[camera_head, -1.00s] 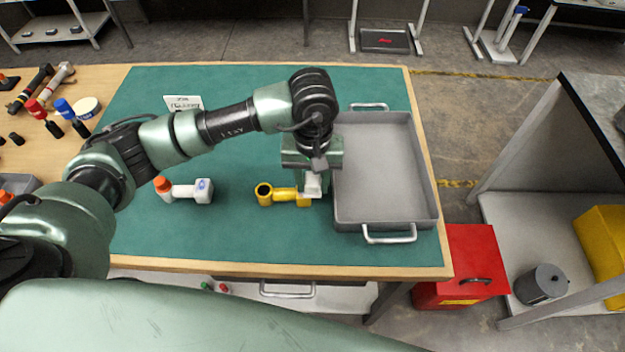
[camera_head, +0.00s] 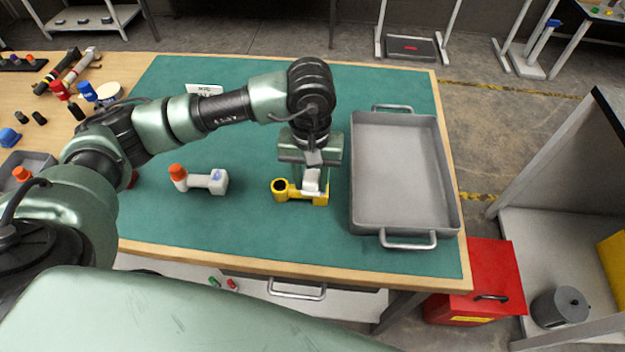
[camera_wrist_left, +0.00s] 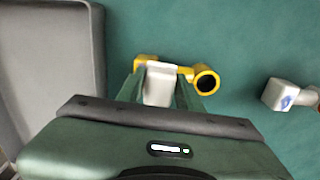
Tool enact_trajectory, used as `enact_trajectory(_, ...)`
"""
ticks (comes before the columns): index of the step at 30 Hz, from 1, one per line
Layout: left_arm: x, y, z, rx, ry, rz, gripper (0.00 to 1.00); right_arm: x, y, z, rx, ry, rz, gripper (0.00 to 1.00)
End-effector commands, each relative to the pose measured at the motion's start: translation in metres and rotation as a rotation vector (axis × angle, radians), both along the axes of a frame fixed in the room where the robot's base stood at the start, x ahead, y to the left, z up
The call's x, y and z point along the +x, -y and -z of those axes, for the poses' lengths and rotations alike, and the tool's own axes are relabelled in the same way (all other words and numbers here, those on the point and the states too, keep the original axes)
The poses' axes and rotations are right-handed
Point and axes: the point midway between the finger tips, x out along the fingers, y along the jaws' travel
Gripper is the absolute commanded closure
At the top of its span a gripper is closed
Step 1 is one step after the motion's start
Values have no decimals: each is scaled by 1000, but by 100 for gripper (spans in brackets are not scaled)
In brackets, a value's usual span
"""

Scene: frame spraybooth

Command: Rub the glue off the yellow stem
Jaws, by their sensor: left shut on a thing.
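The yellow stem (camera_head: 290,190) lies on the green mat, its round open end to the left and its block end to the right. It also shows in the left wrist view (camera_wrist_left: 206,80). My left gripper (camera_head: 312,172) points down over the block end, shut on a white block-like thing (camera_wrist_left: 158,84). The white thing (camera_head: 311,181) covers part of the stem in both views. It looks to be at or just above the stem; I cannot tell if they touch. I cannot make out any glue. My right gripper is not in view.
A grey tray (camera_head: 400,112) with handles stands close to the right of the stem. A white stem with an orange cap (camera_head: 205,182) and a blue mark lies to the left. Tools and small coloured caps lie at the far left. The mat in front is clear.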

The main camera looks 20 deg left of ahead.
Motion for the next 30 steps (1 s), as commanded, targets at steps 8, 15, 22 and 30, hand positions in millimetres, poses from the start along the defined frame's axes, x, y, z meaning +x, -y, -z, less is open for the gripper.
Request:
enact_trajectory(8, 6, 20, 5, -2, -1, 2, 97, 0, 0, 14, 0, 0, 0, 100)
enact_trajectory(15, 12, 36, 7, -1, -4, 1, 100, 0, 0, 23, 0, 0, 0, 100)
enact_trajectory(22, 12, 39, 7, -1, -6, 0, 100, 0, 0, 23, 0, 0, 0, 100)
enact_trajectory(30, 11, 39, 1, 0, -7, 1, 100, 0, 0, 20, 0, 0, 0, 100)
